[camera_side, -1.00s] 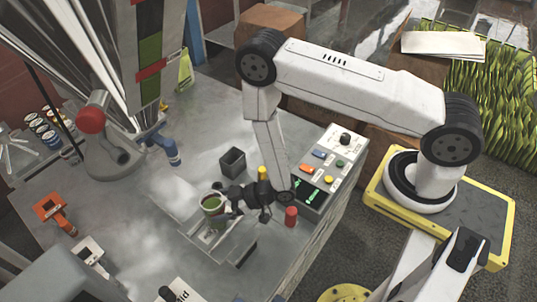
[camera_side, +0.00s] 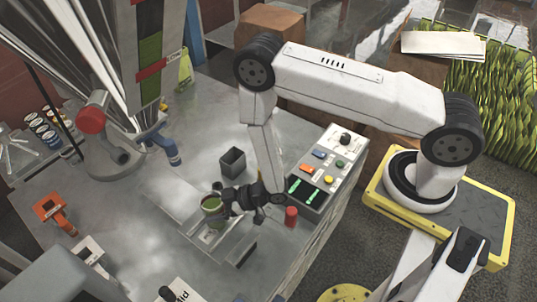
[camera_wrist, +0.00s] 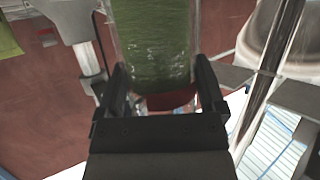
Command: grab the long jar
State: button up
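The long jar (camera_side: 210,205) is a clear vessel with green contents. My black gripper (camera_side: 225,197) is just right of the jar in the side view. In the wrist view my gripper (camera_wrist: 163,85) is open, with one finger on each side of the jar's lower end. Whether the fingers touch it is hard to tell.
A dark open bin (camera_side: 232,162) stands behind the jar. A red cylinder (camera_side: 291,217) and a button panel (camera_side: 325,170) are to the right. A metal filler with a red knob (camera_side: 92,121) and an orange stand (camera_side: 50,208) are on the left. The bench around the plate is mostly clear.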

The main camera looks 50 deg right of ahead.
jog(key=shift+c, duration=1.1)
jog(key=shift+r, duration=0.2)
jog(key=shift+r, duration=4.85)
jog(key=shift+w, duration=0.1)
